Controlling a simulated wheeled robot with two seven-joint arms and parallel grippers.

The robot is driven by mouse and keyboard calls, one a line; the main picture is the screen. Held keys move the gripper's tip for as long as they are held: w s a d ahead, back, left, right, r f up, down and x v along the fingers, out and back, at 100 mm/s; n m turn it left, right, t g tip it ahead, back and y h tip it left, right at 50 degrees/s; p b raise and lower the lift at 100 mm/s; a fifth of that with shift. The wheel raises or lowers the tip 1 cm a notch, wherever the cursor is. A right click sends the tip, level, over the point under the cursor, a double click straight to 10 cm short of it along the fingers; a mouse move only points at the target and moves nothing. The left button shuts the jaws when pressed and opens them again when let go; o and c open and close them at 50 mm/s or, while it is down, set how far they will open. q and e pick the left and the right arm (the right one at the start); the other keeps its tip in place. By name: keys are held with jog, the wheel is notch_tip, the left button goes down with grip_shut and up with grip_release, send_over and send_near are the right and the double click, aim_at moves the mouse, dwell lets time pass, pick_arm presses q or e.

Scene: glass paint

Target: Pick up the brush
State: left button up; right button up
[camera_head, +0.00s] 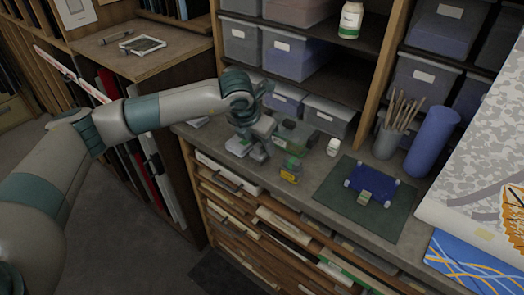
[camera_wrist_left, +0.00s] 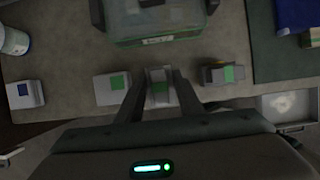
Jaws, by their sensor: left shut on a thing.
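Several thin-handled brushes (camera_head: 400,112) stand upright in a grey cup (camera_head: 387,140) on the counter, well to the right of my left gripper. My left gripper (camera_head: 262,147) is low over the counter, beside a green see-through box (camera_head: 297,138). In the left wrist view its fingers (camera_wrist_left: 160,88) are closed around a small pale item (camera_wrist_left: 159,75) with a green patch. I cannot tell whether this item is a brush. Its lower part is hidden between the fingers. My right gripper is not in view.
Pale blocks (camera_wrist_left: 112,88) and a dark block (camera_wrist_left: 224,74) lie close on both sides of the fingers. A blue cylinder (camera_head: 432,142) stands by the cup. Shelves with bins (camera_head: 292,56) rise behind.

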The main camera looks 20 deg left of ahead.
pick_arm(q)
jog(key=shift+w+d+r+b, duration=0.1)
jog(key=shift+d+r+b, duration=0.1)
jog(key=shift+r+b, duration=0.3)
jog(key=shift+d+r+b, duration=0.15)
jog(key=shift+r+b, duration=0.2)
jog(key=shift+r, duration=0.2)
jog(key=w+d+r+b, duration=0.1)
jog(key=d+r+b, duration=0.4)
jog(key=d, duration=0.6)
notch_tip(320, 180, up, 2)
jog(key=shift+w+r, duration=0.1)
jog(key=shift+w, duration=0.3)
jog(key=shift+o, duration=0.6)
jog(key=shift+a, duration=0.1)
